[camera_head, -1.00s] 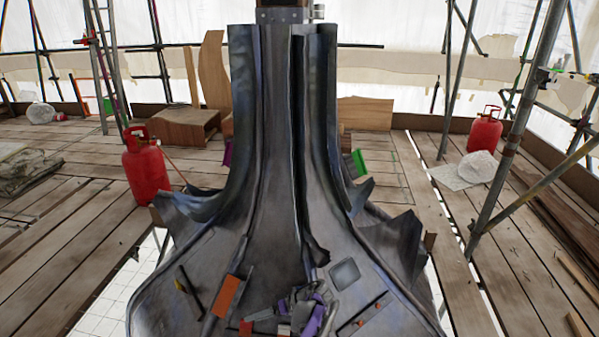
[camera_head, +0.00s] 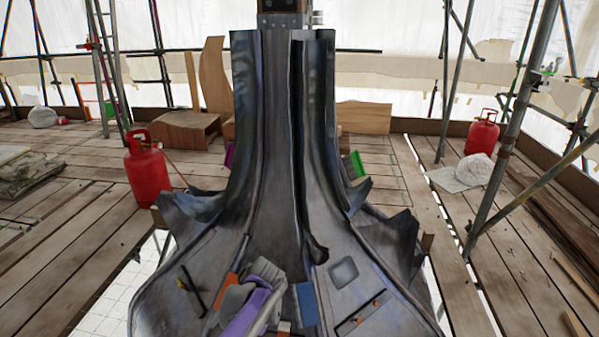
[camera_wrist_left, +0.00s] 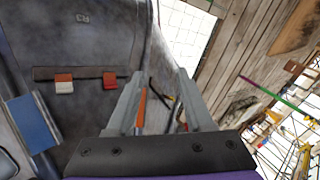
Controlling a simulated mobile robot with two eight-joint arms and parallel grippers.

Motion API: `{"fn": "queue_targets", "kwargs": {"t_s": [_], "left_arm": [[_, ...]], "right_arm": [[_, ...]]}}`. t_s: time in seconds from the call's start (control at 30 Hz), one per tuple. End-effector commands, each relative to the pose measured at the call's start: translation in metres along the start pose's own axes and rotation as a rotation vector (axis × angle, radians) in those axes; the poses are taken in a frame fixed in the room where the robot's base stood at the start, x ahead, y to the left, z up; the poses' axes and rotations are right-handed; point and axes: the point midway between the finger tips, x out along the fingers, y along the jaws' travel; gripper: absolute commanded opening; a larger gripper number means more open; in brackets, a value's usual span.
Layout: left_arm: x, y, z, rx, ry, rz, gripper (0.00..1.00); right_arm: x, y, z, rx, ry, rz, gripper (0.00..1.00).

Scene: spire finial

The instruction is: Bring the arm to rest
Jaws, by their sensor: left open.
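My left arm (camera_head: 252,302), grey and purple, reaches over the sloping foot of the dark metal spire (camera_head: 270,150) in the head view. Its fingertips are hard to make out there. In the left wrist view my left gripper (camera_wrist_left: 160,98) is open, its two grey fingers spread apart. An orange strip (camera_wrist_left: 142,108) and a thin black tool show in the gap beyond the fingers; no grip on them is visible. My right gripper is in neither view.
A blue block (camera_head: 307,303) lies on the spire's foot right of my arm, near an orange block (camera_head: 232,280) partly hidden by it. Red gas cylinders (camera_head: 147,170) (camera_head: 482,133) stand on the plank deck (camera_head: 80,230). Scaffold poles (camera_head: 515,125) rise at right.

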Motion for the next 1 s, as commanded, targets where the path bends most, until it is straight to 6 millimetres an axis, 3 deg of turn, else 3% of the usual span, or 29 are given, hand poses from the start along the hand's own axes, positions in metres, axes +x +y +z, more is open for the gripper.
{"fn": "queue_targets", "kwargs": {"t_s": [0.1, 0.3, 0.6, 0.97, 1.0], "left_arm": [[-0.017, -0.026, 0.037, 0.035, 0.007, 0.097, 0.52], [-0.035, -0.054, 0.105, 0.081, 0.043, 0.254, 0.52], [-0.041, -0.068, 0.21, 0.111, 0.141, 0.452, 0.52], [-0.027, -0.059, 0.288, 0.108, 0.248, 0.576, 0.52], [-0.041, -0.067, 0.284, 0.109, 0.249, 0.575, 0.52]], "right_arm": [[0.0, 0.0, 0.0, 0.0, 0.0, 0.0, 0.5], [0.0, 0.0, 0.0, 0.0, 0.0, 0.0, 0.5], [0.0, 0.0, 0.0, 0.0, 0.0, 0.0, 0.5], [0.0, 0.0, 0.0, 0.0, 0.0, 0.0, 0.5], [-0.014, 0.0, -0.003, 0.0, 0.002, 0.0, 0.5]]}}
